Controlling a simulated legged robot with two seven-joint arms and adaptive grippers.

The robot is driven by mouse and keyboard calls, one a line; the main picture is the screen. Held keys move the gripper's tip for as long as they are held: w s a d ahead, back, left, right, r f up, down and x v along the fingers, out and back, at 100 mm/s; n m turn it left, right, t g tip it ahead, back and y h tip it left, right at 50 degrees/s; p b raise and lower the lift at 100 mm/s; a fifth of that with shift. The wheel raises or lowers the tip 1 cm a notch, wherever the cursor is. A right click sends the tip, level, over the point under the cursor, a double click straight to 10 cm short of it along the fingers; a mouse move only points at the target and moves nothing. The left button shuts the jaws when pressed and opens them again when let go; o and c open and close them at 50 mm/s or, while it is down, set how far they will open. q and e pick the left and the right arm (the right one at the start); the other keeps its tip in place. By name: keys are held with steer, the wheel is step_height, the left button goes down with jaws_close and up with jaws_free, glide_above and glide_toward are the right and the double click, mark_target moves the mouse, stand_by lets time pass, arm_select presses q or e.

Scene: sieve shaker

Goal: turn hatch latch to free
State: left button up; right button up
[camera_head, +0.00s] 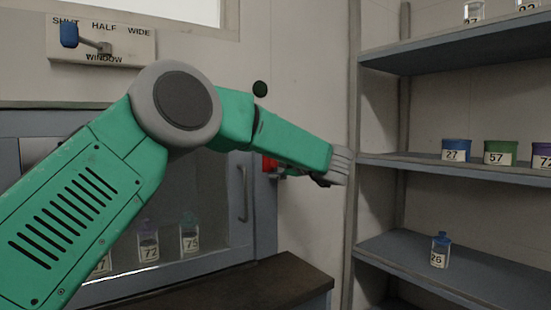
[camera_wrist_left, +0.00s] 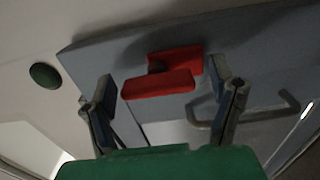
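The red hatch latch (camera_wrist_left: 158,84) shows in the left wrist view, with a long red bar in front and a second red part behind it. In the head view the latch (camera_head: 269,163) peeks out under my green forearm at the hatch's right edge. The grey-blue hatch (camera_head: 264,215) looks closed. My left gripper (camera_wrist_left: 162,73) is open, one finger on each side of the latch. The left finger looks close to the bar's end; I cannot tell whether either finger touches. My arm hides most of that gripper in the head view. My right gripper is not in view.
A grey door handle (camera_wrist_left: 245,115) is right of the latch in the wrist view. A green round button (camera_head: 260,88) is on the wall. Shelves with numbered jars (camera_head: 456,149) stand right. A window lever (camera_head: 95,45) is upper left. A dark bench (camera_head: 265,285) lies below.

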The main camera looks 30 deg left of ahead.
arm_select(q)
steer(key=shift+s+r, duration=0.1)
steer(key=shift+s, duration=0.05)
steer(key=v, duration=1.2)
steer(key=shift+w, duration=0.25)
